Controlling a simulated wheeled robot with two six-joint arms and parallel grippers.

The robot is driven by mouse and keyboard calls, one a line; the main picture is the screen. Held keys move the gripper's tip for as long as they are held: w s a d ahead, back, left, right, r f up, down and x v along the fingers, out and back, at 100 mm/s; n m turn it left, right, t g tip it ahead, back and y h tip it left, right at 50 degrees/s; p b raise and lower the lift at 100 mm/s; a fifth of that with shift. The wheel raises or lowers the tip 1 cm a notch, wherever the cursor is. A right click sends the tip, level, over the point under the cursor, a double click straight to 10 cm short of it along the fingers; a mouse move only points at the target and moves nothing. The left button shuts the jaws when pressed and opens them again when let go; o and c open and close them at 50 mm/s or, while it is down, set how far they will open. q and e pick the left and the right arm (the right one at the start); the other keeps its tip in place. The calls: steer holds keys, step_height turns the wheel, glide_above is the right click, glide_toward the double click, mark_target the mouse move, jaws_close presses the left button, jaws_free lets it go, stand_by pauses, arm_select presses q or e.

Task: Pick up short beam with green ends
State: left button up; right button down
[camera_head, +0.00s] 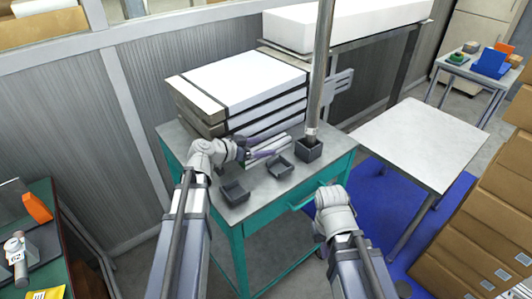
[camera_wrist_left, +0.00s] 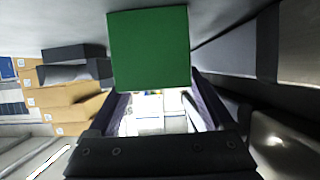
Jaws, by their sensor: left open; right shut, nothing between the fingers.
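A bright green square face (camera_wrist_left: 150,48) fills the upper middle of the left wrist view, very close to the camera. It looks like a green end of the short beam; the rest of the beam is hidden behind it. My left gripper (camera_wrist_left: 160,105) is open, its two fingers spread just below the green face in that view. I cannot tell whether they touch it. In the head view my left gripper (camera_head: 262,153) is over the teal workbench by thin grey bars. My right gripper (camera_head: 335,203) is in front of the bench; its fingertips are hard to make out and it appears empty.
The teal workbench (camera_head: 242,220) carries strapped white-topped boards (camera_head: 235,78), small dark trays (camera_head: 235,192) and (camera_head: 280,167), and an upright metal pole (camera_head: 320,70) in a dark base (camera_head: 308,150). A bare grey table (camera_head: 420,140) and cardboard boxes (camera_head: 480,215) stand right.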

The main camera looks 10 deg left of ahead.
arm_select(q)
steer(key=x, duration=0.2)
steer(key=shift+w+d+f, duration=0.1)
steer(key=shift+w+d, duration=0.05)
steer(key=shift+w, duration=0.05)
steer(key=shift+c, duration=0.2)
jaws_close()
stand_by(0.3)
